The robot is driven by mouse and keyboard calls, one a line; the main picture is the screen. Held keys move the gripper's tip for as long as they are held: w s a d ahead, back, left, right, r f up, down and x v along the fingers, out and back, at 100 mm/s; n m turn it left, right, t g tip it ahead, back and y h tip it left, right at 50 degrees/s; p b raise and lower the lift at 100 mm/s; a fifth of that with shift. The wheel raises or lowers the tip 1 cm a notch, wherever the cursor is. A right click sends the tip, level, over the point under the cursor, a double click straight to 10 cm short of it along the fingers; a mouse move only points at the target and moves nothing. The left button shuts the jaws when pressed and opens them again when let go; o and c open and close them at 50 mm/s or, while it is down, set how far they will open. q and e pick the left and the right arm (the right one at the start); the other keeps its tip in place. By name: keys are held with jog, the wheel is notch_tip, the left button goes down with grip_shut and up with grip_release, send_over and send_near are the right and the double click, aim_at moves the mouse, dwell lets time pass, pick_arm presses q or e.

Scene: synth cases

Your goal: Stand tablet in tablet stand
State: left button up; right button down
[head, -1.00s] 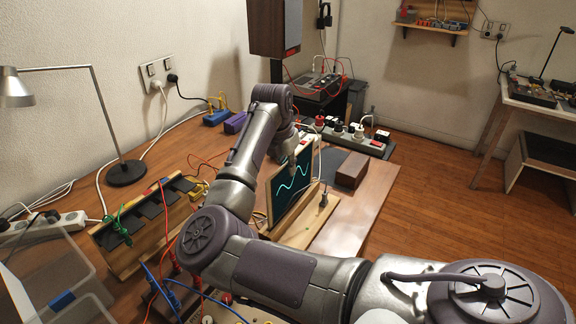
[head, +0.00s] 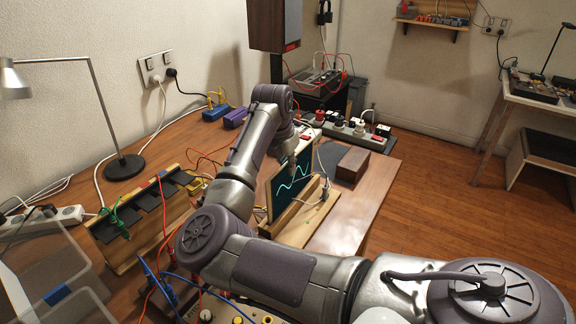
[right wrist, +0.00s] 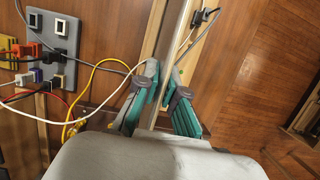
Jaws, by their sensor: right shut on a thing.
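The tablet (head: 290,187), with a dark screen and a light waveform, stands on edge in the head view. My right gripper (head: 292,164) is at its upper edge. In the right wrist view, the teal fingers of this gripper (right wrist: 166,98) are shut on the tablet's thin edge (right wrist: 156,45). The wooden tablet stand (head: 306,216) is below and around the tablet's lower part. The lower edge is hidden behind the stand's front strip, so I cannot tell whether it rests on the bottom. My left gripper is not in view.
A brown block (head: 353,164) lies right of the tablet, and a power strip (head: 362,136) is behind. A wooden rack (head: 140,222) with several dark modules stands to the left. Cables run close by. The table's right front part (head: 350,210) is bare.

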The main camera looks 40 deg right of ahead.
jog(key=shift+f+b, duration=0.5)
jog(key=shift+f, duration=0.1)
jog(key=c, duration=1.2)
grip_release()
jog(key=shift+f, duration=0.1)
jog(key=v, duration=1.2)
jog(key=shift+s, duration=0.15)
